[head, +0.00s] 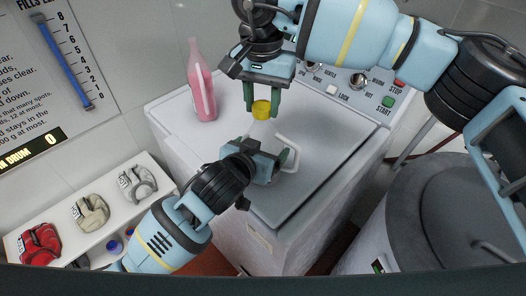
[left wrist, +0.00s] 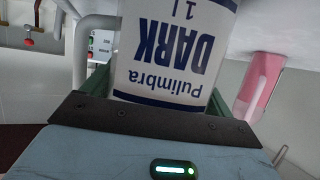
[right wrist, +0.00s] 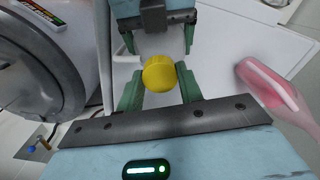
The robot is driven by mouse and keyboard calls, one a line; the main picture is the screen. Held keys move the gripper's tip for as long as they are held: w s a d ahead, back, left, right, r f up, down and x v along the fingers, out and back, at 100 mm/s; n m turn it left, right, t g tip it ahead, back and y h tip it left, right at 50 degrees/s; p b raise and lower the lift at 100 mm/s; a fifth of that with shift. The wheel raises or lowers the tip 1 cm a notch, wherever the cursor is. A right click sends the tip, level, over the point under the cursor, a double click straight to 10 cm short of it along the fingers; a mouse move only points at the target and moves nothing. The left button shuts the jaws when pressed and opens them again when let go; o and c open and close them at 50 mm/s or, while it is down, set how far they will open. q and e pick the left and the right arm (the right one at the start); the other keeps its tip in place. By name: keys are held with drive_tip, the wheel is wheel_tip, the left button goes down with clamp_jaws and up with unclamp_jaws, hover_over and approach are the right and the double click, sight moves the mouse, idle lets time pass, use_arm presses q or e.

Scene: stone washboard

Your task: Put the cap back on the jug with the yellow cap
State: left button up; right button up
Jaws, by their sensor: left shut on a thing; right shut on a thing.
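My left gripper (head: 266,152) is shut on a white jug (left wrist: 172,62) with blue "Pulimbra DARK 1 l" lettering, upside down in the left wrist view. In the head view the jug is hard to make out against the white machine. My right gripper (head: 261,104) is shut on the yellow cap (head: 261,110), above the left gripper. In the right wrist view the yellow cap (right wrist: 158,73) sits between the green fingers, with the pale jug (right wrist: 157,45) partly hidden behind it. I cannot tell whether cap and jug touch.
A pink bottle (head: 202,85) stands at the back left of the white machine top (head: 325,135). A control panel (head: 350,85) with knobs and buttons is behind. A shelf (head: 70,215) with folded bundles is at left; a grey drum (head: 450,215) is at right.

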drive_tip(key=m, duration=3)
drive_tip(key=shift+f, duration=0.1)
drive_tip(key=m, duration=0.6)
drive_tip(key=shift+m, duration=0.4)
drive_tip(key=o, duration=1.1)
